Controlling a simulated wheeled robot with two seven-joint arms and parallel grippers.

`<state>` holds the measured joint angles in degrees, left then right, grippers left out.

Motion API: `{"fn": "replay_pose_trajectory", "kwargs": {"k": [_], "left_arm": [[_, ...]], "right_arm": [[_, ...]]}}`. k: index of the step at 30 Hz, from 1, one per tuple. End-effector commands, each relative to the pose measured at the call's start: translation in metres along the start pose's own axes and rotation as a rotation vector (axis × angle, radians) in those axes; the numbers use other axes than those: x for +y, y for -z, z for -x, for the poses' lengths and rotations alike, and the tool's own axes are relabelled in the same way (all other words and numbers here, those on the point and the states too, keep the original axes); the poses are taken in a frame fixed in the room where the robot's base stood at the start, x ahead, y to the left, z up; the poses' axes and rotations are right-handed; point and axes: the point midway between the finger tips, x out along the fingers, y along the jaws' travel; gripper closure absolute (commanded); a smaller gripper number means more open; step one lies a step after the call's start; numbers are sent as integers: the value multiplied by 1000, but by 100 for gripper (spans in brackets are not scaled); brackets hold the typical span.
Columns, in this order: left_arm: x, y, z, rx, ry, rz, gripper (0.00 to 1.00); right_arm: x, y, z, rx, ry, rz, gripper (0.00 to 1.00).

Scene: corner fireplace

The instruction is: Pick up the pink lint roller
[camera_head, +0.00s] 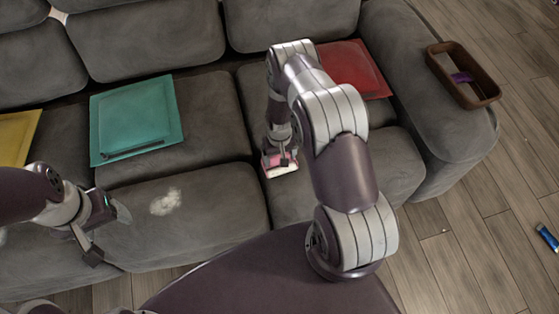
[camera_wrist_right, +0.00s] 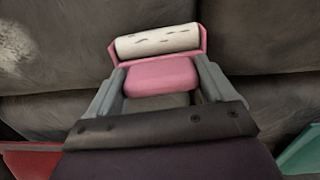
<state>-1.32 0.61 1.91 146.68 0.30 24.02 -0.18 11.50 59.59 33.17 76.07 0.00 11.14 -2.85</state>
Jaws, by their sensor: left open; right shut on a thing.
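The pink lint roller (camera_head: 280,169) is at the front of the grey sofa's right seat, with its white roll facing the front. In the right wrist view, its pink body and white roll (camera_wrist_right: 157,40) show beyond the fingers. My right gripper (camera_head: 280,157) is shut on it, one finger on each side of the pink part (camera_wrist_right: 160,77). I cannot tell whether the roller touches the seat. My left gripper (camera_head: 105,232) is open and empty over the front of the sofa at the left.
A teal folder-like square (camera_head: 135,115), a red one (camera_head: 352,70) and a yellow one (camera_head: 16,138) lie on the sofa. A pale fluffy patch (camera_head: 166,202) is on the left seat. A brown basket (camera_head: 463,75) sits on the armrest. A blue can-like object (camera_head: 546,238) lies on the wooden floor.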

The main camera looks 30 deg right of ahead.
Motion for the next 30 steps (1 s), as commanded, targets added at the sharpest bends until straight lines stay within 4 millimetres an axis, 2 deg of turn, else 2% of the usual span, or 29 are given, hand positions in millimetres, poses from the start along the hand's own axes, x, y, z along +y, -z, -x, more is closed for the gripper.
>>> {"fn": "replay_pose_trajectory", "kwargs": {"k": [5, 8, 12, 24, 30], "left_arm": [[0, 0, 1, 0, 0, 0, 25], [0, 0, 2, 0, 0, 0, 25], [0, 1, 6, 0, 0, 0, 25], [0, 0, 0, 0, 0, 0, 25], [0, 0, -1, 0, 0, 0, 25]], "right_arm": [[0, 0, 4, 0, 0, 0, 50], [0, 0, 15, 1, 0, 0, 50], [0, 1, 42, 3, 0, 0, 51], [83, 38, 94, 3, -1, -3, 51], [104, 46, 108, 1, 0, -1, 51]]}}
